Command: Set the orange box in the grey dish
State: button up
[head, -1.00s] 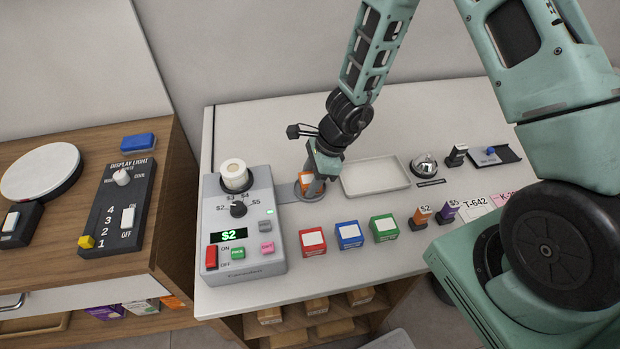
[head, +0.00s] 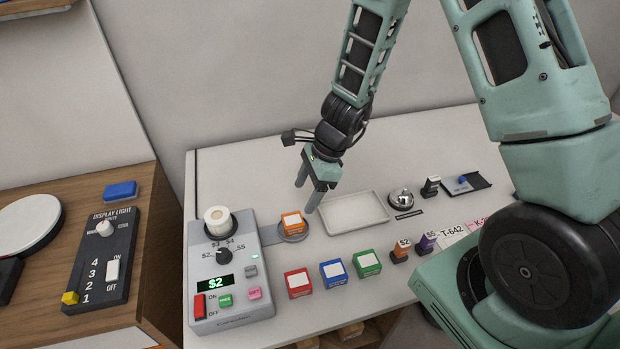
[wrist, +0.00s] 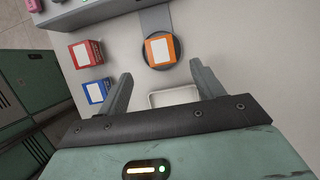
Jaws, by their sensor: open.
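The orange box (head: 292,223), with a white label on top, sits in the round grey dish (head: 302,238) beside the grey machine. In the wrist view the orange box (wrist: 160,49) rests inside the dish (wrist: 146,60), whose rim shows around it. My gripper (head: 304,198) is above the counter, just right of and behind the dish. It is open and empty, its two fingers apart. In the wrist view my gripper (wrist: 160,80) shows a clear gap between its fingertips and the orange box, which lies ahead of them.
Red (head: 298,283), blue (head: 333,273) and green (head: 366,263) boxes stand in front. The grey machine (head: 229,280) with a "$2" display is left of the dish. A white tray (head: 327,230) and a bell (head: 401,197) lie to the right.

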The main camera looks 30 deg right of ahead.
jog(key=s+a+r+n+g, duration=0.2)
jog(key=s+a+r+n, duration=1)
jog(key=n, duration=0.3)
jog(key=s+d+r+n+t+h, duration=0.1)
jog(key=s+d+r+n+h, duration=0.1)
jog(key=s+r+n, duration=0.4)
jog(key=shift+s+n+h, duration=0.9)
jog(key=shift+s+n, duration=1.3)
jog(key=shift+n, duration=1.3)
